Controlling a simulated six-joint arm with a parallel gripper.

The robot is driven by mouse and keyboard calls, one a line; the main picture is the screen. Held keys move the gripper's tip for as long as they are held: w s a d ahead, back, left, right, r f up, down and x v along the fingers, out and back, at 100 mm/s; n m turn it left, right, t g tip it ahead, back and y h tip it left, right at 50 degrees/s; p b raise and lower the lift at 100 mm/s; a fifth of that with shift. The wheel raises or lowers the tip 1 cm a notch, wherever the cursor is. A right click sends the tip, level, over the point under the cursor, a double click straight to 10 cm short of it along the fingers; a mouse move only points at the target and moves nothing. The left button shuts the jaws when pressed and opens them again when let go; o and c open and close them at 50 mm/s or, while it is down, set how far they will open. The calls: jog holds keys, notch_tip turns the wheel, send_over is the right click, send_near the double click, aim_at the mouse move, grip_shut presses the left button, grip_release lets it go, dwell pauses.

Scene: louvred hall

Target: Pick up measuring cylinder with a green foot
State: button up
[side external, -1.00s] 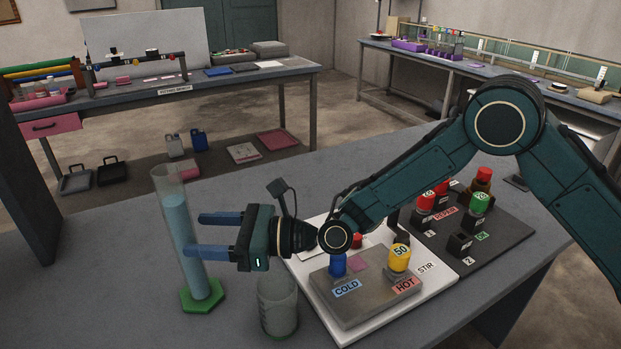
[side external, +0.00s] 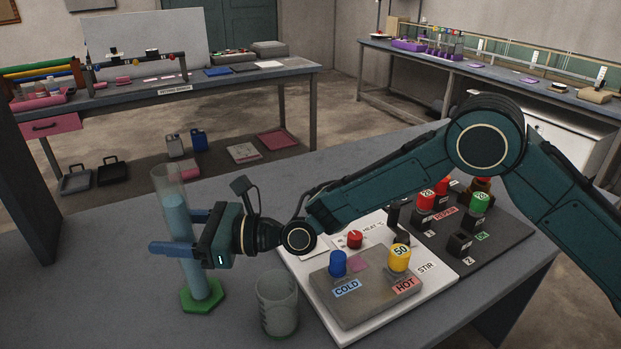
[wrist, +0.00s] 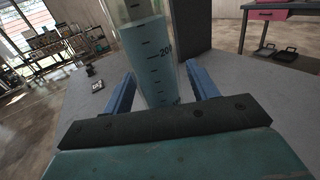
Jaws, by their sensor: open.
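The measuring cylinder (side external: 176,214) stands upright on the grey table on its green foot (side external: 203,296). It holds pale blue liquid, and its top part is clear. My gripper (side external: 178,231) is level with its middle, with the blue fingers open and lying on either side of the tube. In the wrist view the cylinder (wrist: 148,55) rises between the two spread fingers (wrist: 160,90), with dark graduation marks and a "200" showing. I see no finger clearly pressed on the glass. The foot is hidden in the wrist view.
An empty glass beaker (side external: 277,303) stands just right of the cylinder, below my wrist. A white plate with a grey block (side external: 365,290) carrying COLD and HOT knobs lies further right. A dark panel (side external: 505,235) with coloured buttons is behind it. Table left of the cylinder is clear.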

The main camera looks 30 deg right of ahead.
jog(key=shift+w+a, duration=0.3)
jog(key=shift+a, duration=0.15)
grip_shut()
dwell(0.3)
